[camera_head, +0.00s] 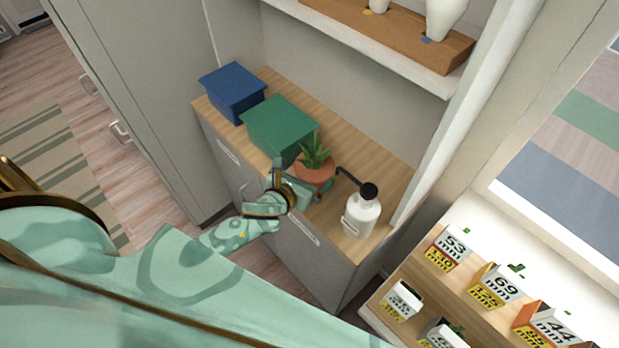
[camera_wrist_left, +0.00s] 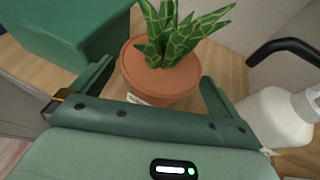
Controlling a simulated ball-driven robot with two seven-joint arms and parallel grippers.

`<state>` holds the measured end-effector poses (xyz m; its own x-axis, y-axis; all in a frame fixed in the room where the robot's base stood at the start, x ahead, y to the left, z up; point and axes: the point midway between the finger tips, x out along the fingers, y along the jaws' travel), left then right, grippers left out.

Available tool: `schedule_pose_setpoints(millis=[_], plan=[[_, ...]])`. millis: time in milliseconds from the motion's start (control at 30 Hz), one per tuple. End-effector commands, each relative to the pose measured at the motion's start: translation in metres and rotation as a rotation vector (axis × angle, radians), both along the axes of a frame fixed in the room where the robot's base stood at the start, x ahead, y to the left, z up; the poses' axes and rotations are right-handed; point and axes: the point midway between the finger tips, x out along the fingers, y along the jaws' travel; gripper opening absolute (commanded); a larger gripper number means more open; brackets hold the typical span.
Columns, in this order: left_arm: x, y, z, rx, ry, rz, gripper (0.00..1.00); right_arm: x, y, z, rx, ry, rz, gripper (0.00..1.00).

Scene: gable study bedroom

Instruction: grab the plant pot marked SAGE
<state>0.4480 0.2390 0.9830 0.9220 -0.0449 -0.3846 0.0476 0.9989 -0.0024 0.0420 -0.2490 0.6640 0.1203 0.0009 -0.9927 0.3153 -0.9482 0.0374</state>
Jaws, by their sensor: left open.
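A terracotta pot (camera_head: 316,174) with a spiky green plant (camera_head: 314,152) stands upright on the wooden top of a low cabinet. In the left wrist view the pot (camera_wrist_left: 160,82) sits between the two fingers. A small white label (camera_wrist_left: 137,99) shows low on its near side, mostly hidden, and I cannot read it. My left gripper (camera_head: 303,184) is open at the pot's near side. In the left wrist view its fingers (camera_wrist_left: 157,76) reach along both sides of the pot without visibly closing on it. My right gripper is out of view.
A green box (camera_head: 279,126) and a blue box (camera_head: 234,91) stand left of the pot. A white pump bottle (camera_head: 361,214) with a black spout stands close on its right. A shelf (camera_head: 385,48) is above. Several numbered boxes (camera_head: 494,286) line the lower right.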

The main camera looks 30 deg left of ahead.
Motion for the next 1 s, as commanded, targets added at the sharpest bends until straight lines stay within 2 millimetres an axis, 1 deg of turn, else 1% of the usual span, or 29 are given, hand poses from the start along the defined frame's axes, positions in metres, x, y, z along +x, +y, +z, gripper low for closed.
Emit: schedule_pose_setpoints(millis=[100, 233, 333, 500, 533, 567, 600, 667, 700, 767, 800, 833, 1000], plan=[[0.020, -0.002, -0.007, -0.002, -0.002, 0.002, 1.00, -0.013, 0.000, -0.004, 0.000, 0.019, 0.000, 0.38], [0.037, -0.002, -0.014, 0.000, -0.001, 0.002, 1.00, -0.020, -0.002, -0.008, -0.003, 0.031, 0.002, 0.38], [0.041, -0.002, -0.016, -0.001, -0.001, 0.001, 1.00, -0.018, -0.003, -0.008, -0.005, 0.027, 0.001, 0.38], [0.041, -0.002, -0.015, 0.000, -0.001, 0.000, 1.00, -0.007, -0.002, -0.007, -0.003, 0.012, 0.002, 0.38], [0.041, -0.002, -0.015, 0.000, -0.001, 0.000, 0.97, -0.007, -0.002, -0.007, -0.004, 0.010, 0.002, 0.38], [0.041, -0.002, -0.015, 0.000, -0.001, 0.000, 0.89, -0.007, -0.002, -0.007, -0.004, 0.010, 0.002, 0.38], [0.041, -0.002, -0.015, 0.000, -0.001, 0.001, 0.78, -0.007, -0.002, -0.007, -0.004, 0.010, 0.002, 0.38], [0.041, -0.002, -0.015, 0.000, -0.001, 0.000, 0.61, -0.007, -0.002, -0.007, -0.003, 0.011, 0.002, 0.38], [0.041, -0.002, -0.015, 0.000, -0.001, 0.000, 0.50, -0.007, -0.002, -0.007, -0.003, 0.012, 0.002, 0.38], [0.041, -0.002, -0.015, 0.000, -0.001, 0.000, 0.33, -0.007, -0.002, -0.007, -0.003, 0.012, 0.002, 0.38], [0.041, -0.002, -0.015, 0.000, -0.001, 0.000, 0.22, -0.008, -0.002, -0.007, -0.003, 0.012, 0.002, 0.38], [0.042, -0.002, -0.013, 0.000, -0.005, 0.000, 0.17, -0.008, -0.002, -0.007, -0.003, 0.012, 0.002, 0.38], [0.042, -0.002, -0.013, 0.000, -0.005, 0.000, 0.17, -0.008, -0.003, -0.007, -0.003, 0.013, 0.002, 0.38]])
